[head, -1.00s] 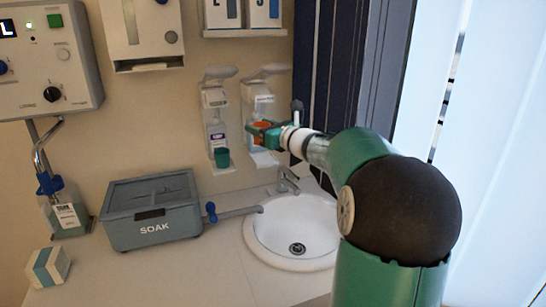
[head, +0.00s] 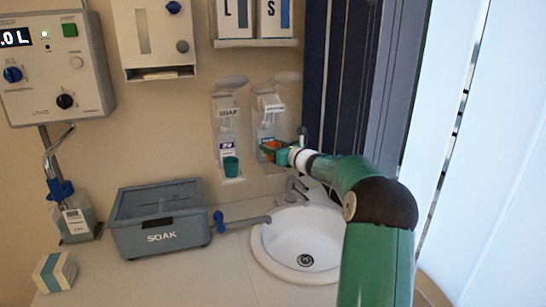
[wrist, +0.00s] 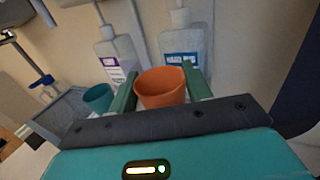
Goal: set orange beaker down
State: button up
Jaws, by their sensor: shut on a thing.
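The orange beaker (wrist: 162,88) is upright between the two green fingers of my gripper (wrist: 161,92) in the wrist view. The gripper is shut on it. In the head view my gripper (head: 276,152) holds the orange beaker (head: 268,146) at the lower part of the right wall dispenser (head: 268,112). I cannot tell whether the beaker's base touches the ledge below; the fingers and arm hide it. A teal beaker (head: 230,166) stands on the ledge under the left soap dispenser (head: 227,130), left of my gripper. It also shows in the wrist view (wrist: 98,98).
A white sink (head: 300,240) with a tap (head: 297,188) lies below my arm. A grey SOAK box (head: 160,222) with a blue-handled spout stands on the counter at left. A small box (head: 54,272) lies at front left. Dark and pale wall panels rise at right.

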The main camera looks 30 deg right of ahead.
jog(key=shift+w+d+f, duration=0.15)
jog(key=shift+f, duration=0.05)
jog(key=shift+w+d+f, duration=0.1)
jog(key=shift+w+f, duration=0.05)
jog(key=shift+f, duration=1.6)
jog(key=o, duration=1)
jog(key=shift+f, duration=0.15)
jog(key=shift+c, duration=0.2)
